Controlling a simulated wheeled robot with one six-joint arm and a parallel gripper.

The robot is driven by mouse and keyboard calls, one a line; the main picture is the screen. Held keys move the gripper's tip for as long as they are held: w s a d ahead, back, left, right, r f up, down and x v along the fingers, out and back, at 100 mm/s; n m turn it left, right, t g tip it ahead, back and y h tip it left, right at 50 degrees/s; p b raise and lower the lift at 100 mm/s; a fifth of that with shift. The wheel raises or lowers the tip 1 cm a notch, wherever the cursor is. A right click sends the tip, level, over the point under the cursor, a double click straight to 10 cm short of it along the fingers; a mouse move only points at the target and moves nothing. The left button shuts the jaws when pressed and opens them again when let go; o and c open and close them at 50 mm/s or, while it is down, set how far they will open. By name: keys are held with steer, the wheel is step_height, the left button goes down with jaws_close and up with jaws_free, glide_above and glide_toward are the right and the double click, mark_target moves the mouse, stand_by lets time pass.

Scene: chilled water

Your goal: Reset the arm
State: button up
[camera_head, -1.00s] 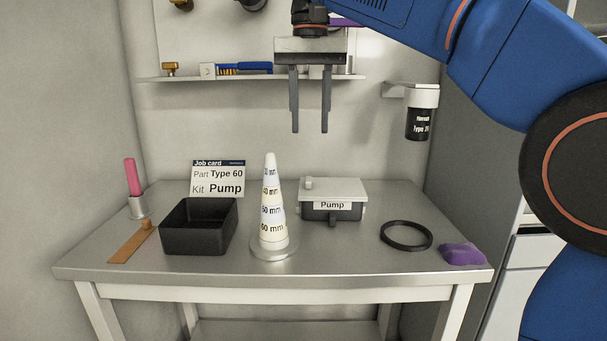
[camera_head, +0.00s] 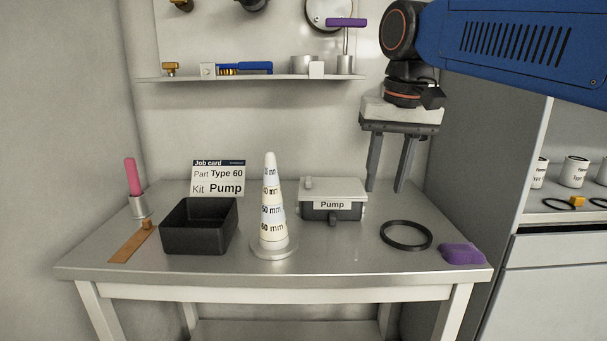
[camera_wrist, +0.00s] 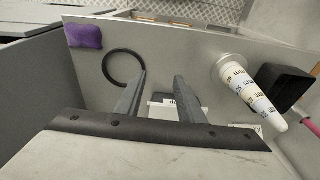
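My gripper (camera_head: 387,188) hangs above the back right of the metal table (camera_head: 340,262) on my blue arm. Its two fingers point down and stand apart with nothing between them. In the wrist view, my gripper (camera_wrist: 162,82) also shows parted, empty fingers. The grey box labelled Pump (camera_head: 333,205) sits left of and below the fingers. The black ring (camera_head: 405,235) lies flat on the table below and slightly right of them. The gripper touches neither.
A marked white cone (camera_head: 272,205), black tray (camera_head: 198,241), job card (camera_head: 217,178), pink stick (camera_head: 132,177), brown strip (camera_head: 131,246) and purple cloth (camera_head: 462,253) are on the table. A wall shelf (camera_head: 250,77) is behind. A side counter (camera_head: 570,215) is at right.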

steer(key=s+d+f+t, duration=0.1)
steer(key=s+d+f, duration=0.3)
steer(key=f, duration=0.5)
steer(key=s+d+f+t, duration=0.1)
steer(key=s+d+f, duration=0.4)
steer(key=s+f, duration=0.2)
steer(key=s+d+f+t, duration=0.1)
steer(key=s+d+f, duration=0.3)
steer(key=f, duration=0.7)
steer(key=shift+s+d+h, duration=0.2)
steer(key=shift+s+h, duration=0.1)
steer(key=shift+s, duration=0.6)
